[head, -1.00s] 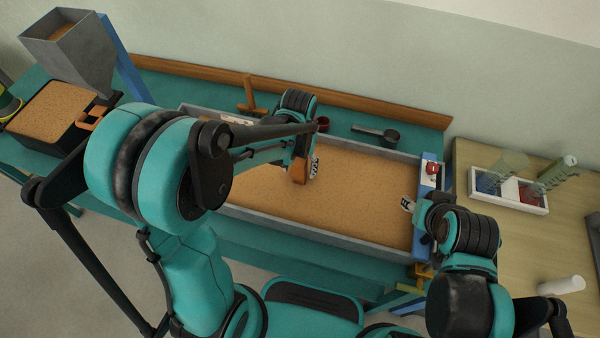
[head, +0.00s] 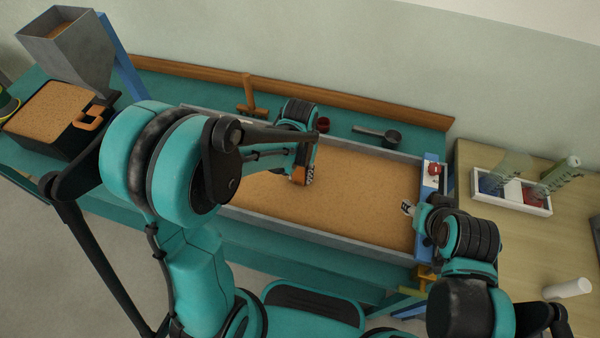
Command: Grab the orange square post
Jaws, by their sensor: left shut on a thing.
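The orange square post (head: 297,177) shows only as a small orange patch at the fingers of my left gripper (head: 308,177). The gripper is shut on it, over the sand. My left wrist and forearm hide most of the post, so I cannot tell whether its lower end touches the sand. My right gripper (head: 407,208) is over the right end of the sand, well apart from the post. Its fingers are too small to tell whether they are open.
The grey-walled flume (head: 290,230) holds a flat bed of sand. Behind it are a wooden T-shaped tool (head: 250,97), a red cup (head: 323,124) and a dark scoop (head: 385,136). A hopper (head: 80,50) stands at left. A white tray (head: 540,208) with containers is at right.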

